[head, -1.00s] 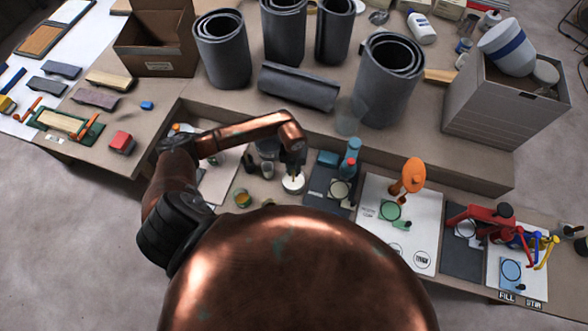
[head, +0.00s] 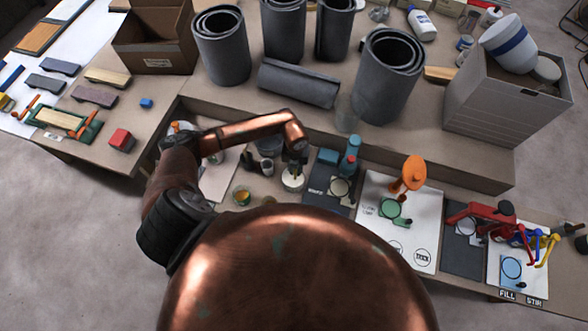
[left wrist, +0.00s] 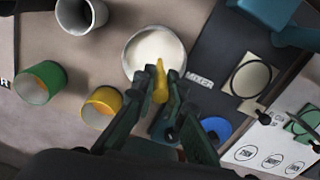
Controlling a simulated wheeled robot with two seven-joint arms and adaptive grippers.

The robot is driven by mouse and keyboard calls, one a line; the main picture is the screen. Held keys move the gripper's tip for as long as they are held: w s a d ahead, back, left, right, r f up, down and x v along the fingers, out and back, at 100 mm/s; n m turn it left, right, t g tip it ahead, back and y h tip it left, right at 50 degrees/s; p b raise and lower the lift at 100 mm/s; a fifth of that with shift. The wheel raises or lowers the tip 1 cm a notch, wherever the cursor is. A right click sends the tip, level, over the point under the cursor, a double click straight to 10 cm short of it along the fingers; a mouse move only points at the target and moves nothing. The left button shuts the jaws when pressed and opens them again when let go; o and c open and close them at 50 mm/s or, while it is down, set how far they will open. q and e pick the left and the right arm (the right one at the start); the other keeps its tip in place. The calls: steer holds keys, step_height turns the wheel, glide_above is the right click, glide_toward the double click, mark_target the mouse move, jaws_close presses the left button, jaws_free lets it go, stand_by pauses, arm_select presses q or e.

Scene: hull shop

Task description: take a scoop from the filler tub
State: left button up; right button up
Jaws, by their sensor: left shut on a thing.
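The filler tub (head: 292,184) is a round white tub of pale filler on the bench. It also shows in the left wrist view (left wrist: 140,54), where its mouth faces me. My left gripper (head: 297,160) is over the tub, coming down from the copper arm. In the left wrist view my left gripper (left wrist: 162,102) is shut on a slim yellow tool (left wrist: 160,75), whose upper end overlaps the tub's near rim. The tool's lower part is hidden, so I cannot tell whether it touches the filler. My right gripper is out of view.
A dark mixer mat (head: 318,190) lies to the right. Grey rolls (head: 385,80) stand on the raised shelf behind.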

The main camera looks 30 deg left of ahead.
arm_select(q)
steer(key=shift+d, duration=0.15)
stand_by(0.3)
steer(key=shift+r+p, duration=1)
steer(key=shift+r, duration=0.3)
steer(key=shift+r+p, duration=1.05)
steer(key=shift+r, duration=0.3)
steer(key=shift+r+p, duration=1.05)
steer(key=shift+r, duration=0.35)
steer(key=shift+r+p, duration=0.9)
steer(key=shift+r, duration=0.35)
